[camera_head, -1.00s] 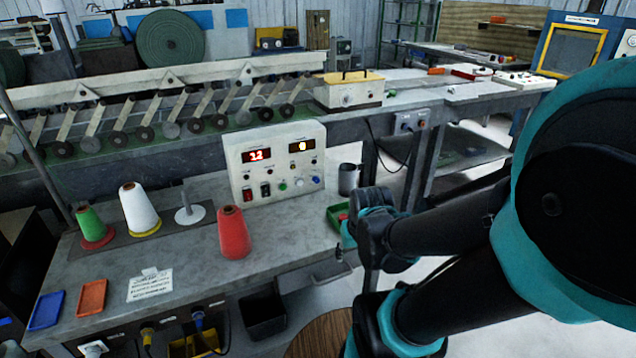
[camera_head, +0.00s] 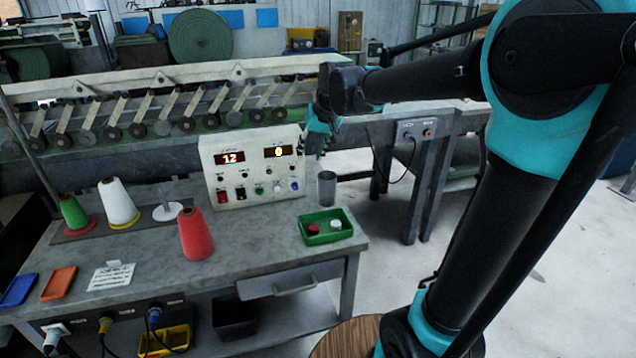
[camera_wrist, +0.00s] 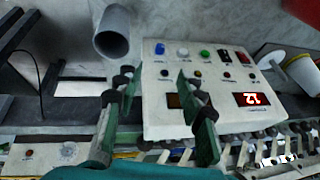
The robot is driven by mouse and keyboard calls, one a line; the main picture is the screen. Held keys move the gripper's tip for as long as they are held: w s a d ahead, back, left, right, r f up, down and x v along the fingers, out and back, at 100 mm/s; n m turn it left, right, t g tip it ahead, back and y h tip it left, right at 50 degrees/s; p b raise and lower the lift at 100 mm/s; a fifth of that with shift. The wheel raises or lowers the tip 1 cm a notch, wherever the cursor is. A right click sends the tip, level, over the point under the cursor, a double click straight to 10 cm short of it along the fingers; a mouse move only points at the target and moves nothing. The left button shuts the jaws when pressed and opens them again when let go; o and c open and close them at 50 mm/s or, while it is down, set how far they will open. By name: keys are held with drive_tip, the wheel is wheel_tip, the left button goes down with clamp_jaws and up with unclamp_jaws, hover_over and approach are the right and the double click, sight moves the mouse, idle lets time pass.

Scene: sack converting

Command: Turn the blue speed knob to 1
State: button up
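The white control box (camera_head: 250,172) stands on the bench. It has a red display (camera_head: 230,158) reading 12 and an amber display (camera_head: 278,152) that appears to read 0. The blue speed knob (camera_head: 294,185) is at the lower right of its face, beside a white knob (camera_head: 277,187) and a green button (camera_head: 259,190). In the wrist view the box appears upside down, with the blue knob (camera_wrist: 160,48) at its upper left. My gripper (camera_head: 314,148) is beside the box's upper right edge. In the wrist view my gripper (camera_wrist: 155,85) is open and empty, apart from the knob.
A grey cup (camera_head: 326,188) and a green tray (camera_head: 326,238) with a red and a white piece stand right of the box. A red cone (camera_head: 195,235) stands in front of it. A conveyor with rollers runs behind. White and green cones stand left.

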approach(296, 185)
drive_tip(key=x, duration=0.8)
drive_tip(key=shift+f, duration=0.25)
clamp_jaws()
